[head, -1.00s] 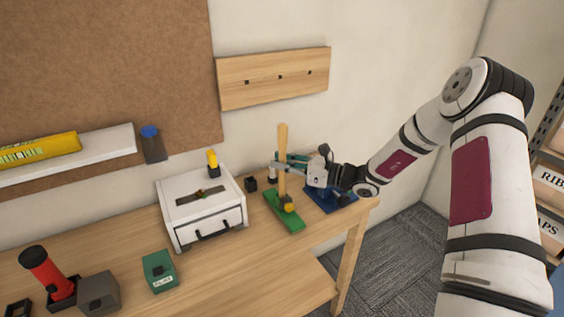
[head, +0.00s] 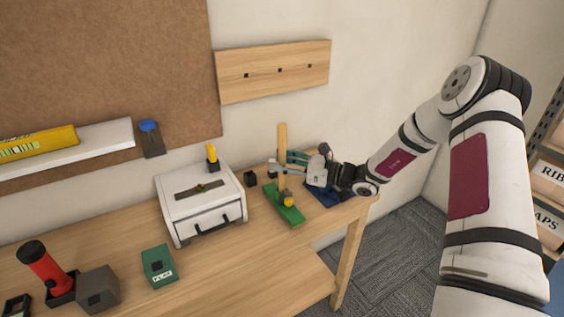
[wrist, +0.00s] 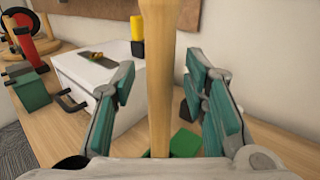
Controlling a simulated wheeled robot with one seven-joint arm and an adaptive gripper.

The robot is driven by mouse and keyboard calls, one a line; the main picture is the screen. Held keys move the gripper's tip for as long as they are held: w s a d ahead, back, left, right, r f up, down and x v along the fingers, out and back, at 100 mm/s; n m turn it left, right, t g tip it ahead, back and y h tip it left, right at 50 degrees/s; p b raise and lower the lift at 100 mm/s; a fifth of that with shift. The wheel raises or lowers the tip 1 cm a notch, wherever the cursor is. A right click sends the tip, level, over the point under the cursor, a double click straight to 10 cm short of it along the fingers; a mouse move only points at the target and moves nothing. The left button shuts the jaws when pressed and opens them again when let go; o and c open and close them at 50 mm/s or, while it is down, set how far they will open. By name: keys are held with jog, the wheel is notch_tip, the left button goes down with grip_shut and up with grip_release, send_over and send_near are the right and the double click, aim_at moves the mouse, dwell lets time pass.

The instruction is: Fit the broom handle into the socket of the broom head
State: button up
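The wooden broom handle (head: 282,142) stands nearly upright with its lower end at the green broom head (head: 290,213), which lies on the table. A small yellow part (head: 288,199) on the head sits beside the handle's foot. I cannot see clearly how deep the handle sits in the socket. My gripper (head: 286,166) is at the handle. In the wrist view its teal-padded fingers stand apart on both sides of the handle (wrist: 158,80), with gaps showing. The green head (wrist: 186,143) shows partly behind the handle's low end.
A white drawer box (head: 217,212) with a black handle stands left of the broom. A blue piece (head: 328,194) lies under my wrist near the table's right edge. A green box (head: 159,266), a grey block (head: 98,289) and a red cylinder (head: 45,269) are farther left.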

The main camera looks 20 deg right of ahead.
jog(key=v, duration=1.2)
dwell(0.4)
jog(key=s+a+r+n+g+h, duration=0.3)
jog(key=s+a+r+n+g, duration=0.25)
jog(key=s+n, duration=0.2)
jog(key=s+a+r+n+g+h, duration=0.2)
jog(key=s+a+r+n+g, duration=0.2)
jog(key=s+a+n+g, duration=0.25)
jog(key=s+d+r+n+t+h, duration=0.2)
jog(key=s+r+n+t+h, duration=0.1)
jog(key=s, duration=0.6)
jog(key=s+d+r+n+t+h, duration=0.1)
jog(key=s+r+n+t+h, duration=0.2)
jog(key=s+r+n+h, duration=0.2)
jog(key=s+n+h, duration=0.1)
jog(key=s+n, duration=0.2)
jog(key=shift+s+d+r+t+h, duration=0.3)
jog(key=shift+s+d+r, duration=0.05)
jog(key=shift+d, duration=0.05)
